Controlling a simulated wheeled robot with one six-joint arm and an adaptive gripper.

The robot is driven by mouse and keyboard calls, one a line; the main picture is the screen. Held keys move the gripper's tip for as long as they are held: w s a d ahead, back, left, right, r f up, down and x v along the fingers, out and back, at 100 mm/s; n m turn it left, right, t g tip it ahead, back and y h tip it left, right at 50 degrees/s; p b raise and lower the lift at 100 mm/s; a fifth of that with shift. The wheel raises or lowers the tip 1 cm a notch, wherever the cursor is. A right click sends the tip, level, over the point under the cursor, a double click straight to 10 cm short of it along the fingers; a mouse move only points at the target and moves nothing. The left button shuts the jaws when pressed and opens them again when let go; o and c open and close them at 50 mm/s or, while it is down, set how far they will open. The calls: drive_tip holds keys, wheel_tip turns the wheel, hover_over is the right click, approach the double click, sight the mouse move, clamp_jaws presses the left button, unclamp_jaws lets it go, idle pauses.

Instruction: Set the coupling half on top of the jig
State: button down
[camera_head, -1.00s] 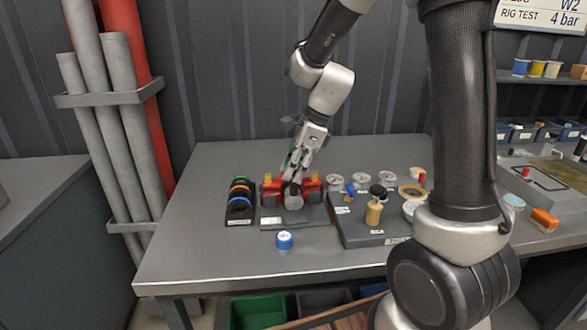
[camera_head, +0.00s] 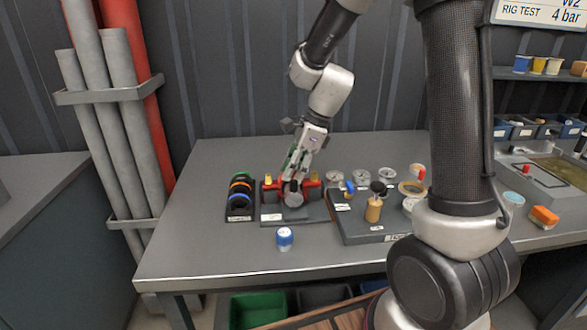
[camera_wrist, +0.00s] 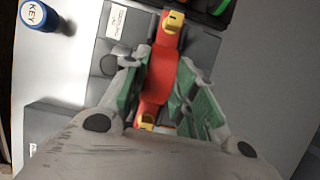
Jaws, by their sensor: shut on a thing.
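The red coupling half (camera_head: 303,189) with yellow bolts at both ends lies across the jig (camera_head: 272,214), a dark plate on the bench. It runs between my fingers in the wrist view (camera_wrist: 157,72). My gripper (camera_head: 292,183) points down over the jig. Its green-padded fingers (camera_wrist: 157,88) stand on both sides of the red middle and are shut on it. A grey round stub (camera_head: 293,199) of the jig shows in front of the red piece. Whether the coupling half rests fully on the jig is hidden by the fingers.
A rack of coloured rings (camera_head: 240,197) stands close left of the jig. A blue-topped KEY pot (camera_head: 284,238) stands in front. A dark board (camera_head: 352,228) with a wooden-handled tool is close on the right. The bench front left is clear.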

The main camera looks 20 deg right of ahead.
drive_tip(key=c, duration=1.5)
unclamp_jaws()
drive_tip(key=shift+o, duration=0.2)
drive_tip(key=shift+r, duration=0.1)
drive_tip(key=shift+r, duration=1.7)
drive_tip(key=shift+o, duration=0.4)
drive_tip(key=o, duration=0.7)
wheel_tip(320, 180, up, 7)
